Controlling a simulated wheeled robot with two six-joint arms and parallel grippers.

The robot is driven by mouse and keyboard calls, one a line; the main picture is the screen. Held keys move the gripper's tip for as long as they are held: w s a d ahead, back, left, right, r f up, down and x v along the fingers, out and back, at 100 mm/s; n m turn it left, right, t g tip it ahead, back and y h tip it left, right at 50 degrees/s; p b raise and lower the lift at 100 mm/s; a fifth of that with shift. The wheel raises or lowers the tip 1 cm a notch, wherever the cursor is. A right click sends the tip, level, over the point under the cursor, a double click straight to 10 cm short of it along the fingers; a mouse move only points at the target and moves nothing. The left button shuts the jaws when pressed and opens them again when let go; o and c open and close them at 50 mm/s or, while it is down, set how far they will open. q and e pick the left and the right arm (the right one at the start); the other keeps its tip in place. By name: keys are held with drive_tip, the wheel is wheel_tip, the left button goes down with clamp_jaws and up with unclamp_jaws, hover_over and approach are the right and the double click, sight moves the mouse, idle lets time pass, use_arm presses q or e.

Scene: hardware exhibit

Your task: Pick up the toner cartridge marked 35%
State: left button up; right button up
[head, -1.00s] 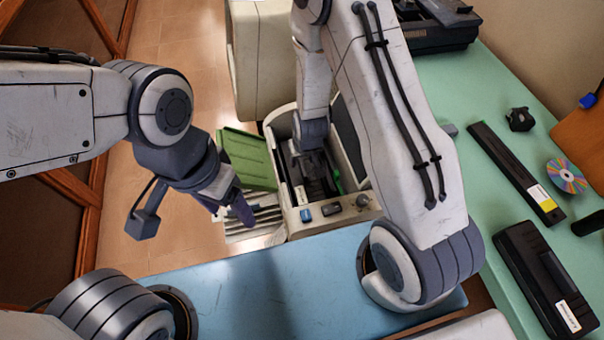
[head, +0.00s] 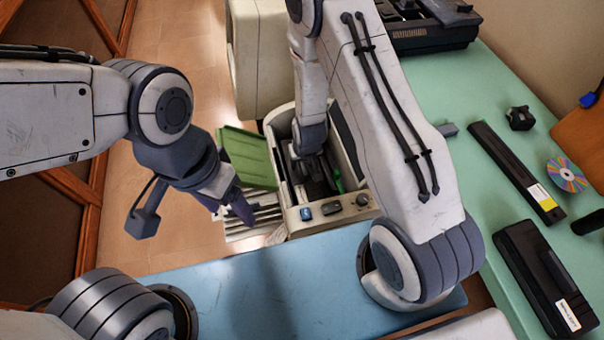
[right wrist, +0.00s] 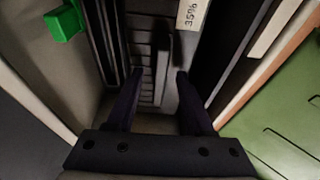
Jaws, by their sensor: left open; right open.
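The toner cartridge marked 35% (right wrist: 192,14) is dark and sits inside the open cream printer (head: 345,214). Its white label shows at the top of the right wrist view. A raised dark ridge runs down the ribbed surface beside the label. My right gripper (right wrist: 159,76) is open, its fingertips to either side of the lower part of that ridge. I cannot tell whether they touch it. In the head view my right gripper (head: 322,172) is down inside the printer, partly hidden. My left gripper (head: 238,208) is open and empty, left of the printer.
The printer's green flap (head: 247,158) stands open on its left side. Printer walls stand close around my right gripper. On the green table lie a black cartridge (head: 540,275) with a white label, a long black bar (head: 510,165) and a disc (head: 567,175).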

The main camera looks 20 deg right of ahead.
clamp_jaws()
idle(1.5)
